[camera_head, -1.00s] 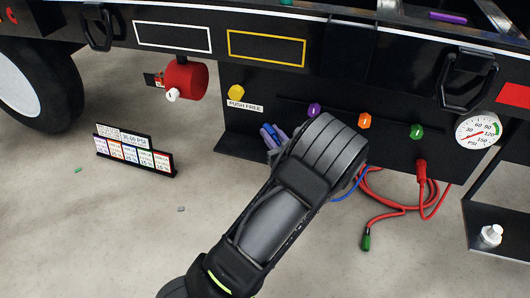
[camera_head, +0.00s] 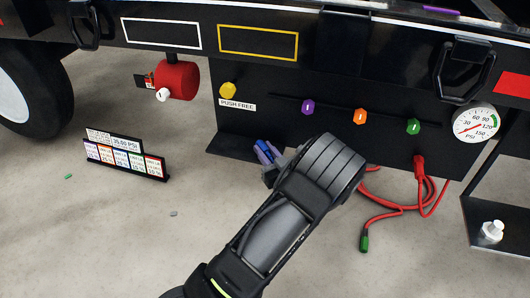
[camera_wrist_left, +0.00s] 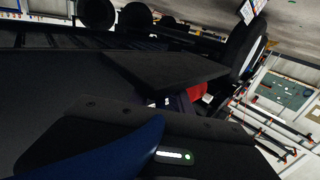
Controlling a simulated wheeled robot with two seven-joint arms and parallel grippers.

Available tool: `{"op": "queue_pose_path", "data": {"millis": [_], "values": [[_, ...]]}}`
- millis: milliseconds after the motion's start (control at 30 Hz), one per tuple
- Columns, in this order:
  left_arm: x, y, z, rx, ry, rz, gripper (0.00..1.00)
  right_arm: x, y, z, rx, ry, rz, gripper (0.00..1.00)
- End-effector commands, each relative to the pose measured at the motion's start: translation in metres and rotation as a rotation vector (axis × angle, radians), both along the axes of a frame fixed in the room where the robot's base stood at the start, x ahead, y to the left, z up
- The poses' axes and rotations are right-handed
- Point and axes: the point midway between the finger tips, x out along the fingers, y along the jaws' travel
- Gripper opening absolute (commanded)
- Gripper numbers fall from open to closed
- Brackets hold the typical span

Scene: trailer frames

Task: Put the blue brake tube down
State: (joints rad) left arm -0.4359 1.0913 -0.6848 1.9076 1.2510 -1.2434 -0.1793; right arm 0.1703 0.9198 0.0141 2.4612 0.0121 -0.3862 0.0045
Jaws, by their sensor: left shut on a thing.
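My left gripper (camera_head: 272,163) reaches up to the foot of the black panel, near the dark ledge. It is shut on the blue brake tube (camera_head: 262,146), of which only a short blue piece shows at the fingers. My wrist and forearm hide the rest. In the left wrist view a broad blue piece of the tube (camera_wrist_left: 112,152) lies close to the camera at the lower left, by a dark gripper finger. I cannot tell whether the tube touches the ledge. My right gripper is not in view.
The black panel (camera_head: 345,135) carries purple, orange and green knobs and a pressure gauge (camera_head: 474,124). A red hose (camera_head: 398,207) with a green end hangs at the right. A label stand (camera_head: 125,157) is on the left floor. The concrete floor in front is mostly clear.

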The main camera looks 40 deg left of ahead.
Motion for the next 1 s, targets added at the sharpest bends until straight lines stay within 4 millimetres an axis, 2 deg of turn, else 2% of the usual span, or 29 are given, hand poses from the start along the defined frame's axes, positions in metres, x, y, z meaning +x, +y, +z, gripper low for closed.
{"op": "queue_pose_path", "data": {"millis": [233,267,500,867,1000], "values": [[0.000,0.000,-0.004,0.000,0.000,0.000,0.00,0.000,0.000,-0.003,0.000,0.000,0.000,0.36],[0.000,0.000,-0.003,0.000,0.000,0.000,0.26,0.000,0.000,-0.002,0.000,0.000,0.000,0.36],[0.000,0.000,-0.002,0.000,0.000,0.000,0.45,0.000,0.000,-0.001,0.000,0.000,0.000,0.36],[0.000,0.000,0.004,0.000,0.000,-0.001,0.46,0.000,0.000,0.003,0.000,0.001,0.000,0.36],[-0.005,-0.014,0.003,0.000,0.001,-0.003,0.46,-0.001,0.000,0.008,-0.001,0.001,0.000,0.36]]}}
